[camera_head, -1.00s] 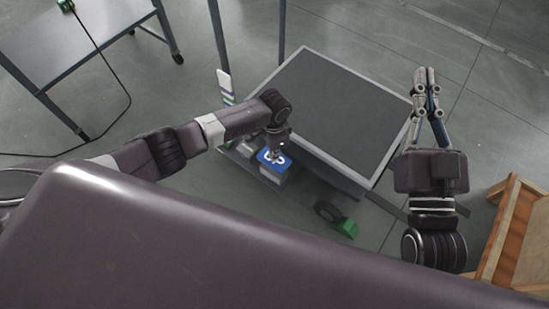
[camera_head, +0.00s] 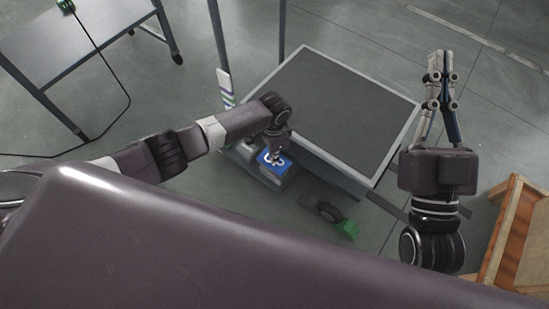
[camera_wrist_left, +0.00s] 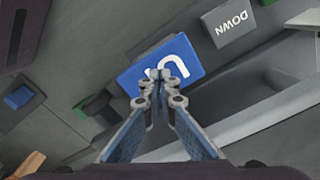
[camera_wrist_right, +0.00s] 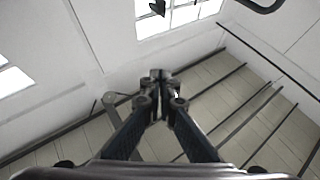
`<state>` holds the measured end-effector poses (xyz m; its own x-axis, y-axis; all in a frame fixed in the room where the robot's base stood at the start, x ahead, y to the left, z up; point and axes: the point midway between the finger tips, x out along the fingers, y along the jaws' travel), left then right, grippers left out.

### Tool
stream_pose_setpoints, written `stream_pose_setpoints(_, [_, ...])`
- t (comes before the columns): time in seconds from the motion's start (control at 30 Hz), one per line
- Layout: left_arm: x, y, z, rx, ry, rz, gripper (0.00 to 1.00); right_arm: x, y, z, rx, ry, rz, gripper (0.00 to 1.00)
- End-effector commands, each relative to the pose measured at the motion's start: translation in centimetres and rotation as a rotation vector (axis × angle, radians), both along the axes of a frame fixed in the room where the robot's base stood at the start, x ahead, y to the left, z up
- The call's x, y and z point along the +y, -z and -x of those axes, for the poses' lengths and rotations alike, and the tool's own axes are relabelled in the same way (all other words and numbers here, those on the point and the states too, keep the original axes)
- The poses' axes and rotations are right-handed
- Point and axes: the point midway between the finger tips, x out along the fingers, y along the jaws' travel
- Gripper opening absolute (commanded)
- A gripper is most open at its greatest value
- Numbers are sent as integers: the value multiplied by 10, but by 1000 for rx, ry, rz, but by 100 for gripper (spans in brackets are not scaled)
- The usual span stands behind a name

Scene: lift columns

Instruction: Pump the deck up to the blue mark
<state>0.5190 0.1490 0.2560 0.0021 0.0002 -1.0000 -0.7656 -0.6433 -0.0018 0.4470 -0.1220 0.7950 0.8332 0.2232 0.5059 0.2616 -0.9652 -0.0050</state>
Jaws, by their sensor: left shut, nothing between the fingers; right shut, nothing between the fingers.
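The deck (camera_head: 345,110) is a platform with a dark top and light rim in the middle of the head view. A blue pedal (camera_head: 268,165) with white lettering sits at its near left edge; it also shows in the left wrist view (camera_wrist_left: 135,82). A grey pedal marked DOWN (camera_wrist_left: 232,25) is beside it. My left gripper (camera_wrist_left: 162,75) is shut, its tips over the blue pedal; I cannot tell whether they press it. A post label with coloured bands (camera_head: 226,88) stands left of the deck; no blue mark can be made out. My right gripper (camera_head: 441,62) is shut and empty, right of the deck.
A grey table (camera_head: 75,40) with a dark cable stands at upper left. A wooden piece (camera_head: 515,230) is at lower right. A green part with a dark wheel (camera_head: 345,228) lies near the deck's front. Open floor lies beyond the deck.

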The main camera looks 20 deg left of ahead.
Motion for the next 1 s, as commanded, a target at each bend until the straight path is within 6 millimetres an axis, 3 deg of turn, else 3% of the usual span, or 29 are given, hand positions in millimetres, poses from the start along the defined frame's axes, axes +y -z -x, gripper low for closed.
stream_pose_setpoints(0.27, [1, -2, 2, 3, 0, -2, 0, 0, 15, -8, 79, 5, 23, 0])
stream_pose_setpoints(1.0, [1, -14, 1, 3, 0, -2, 0, -3, 80, -26, 380, 22, 104, 0])
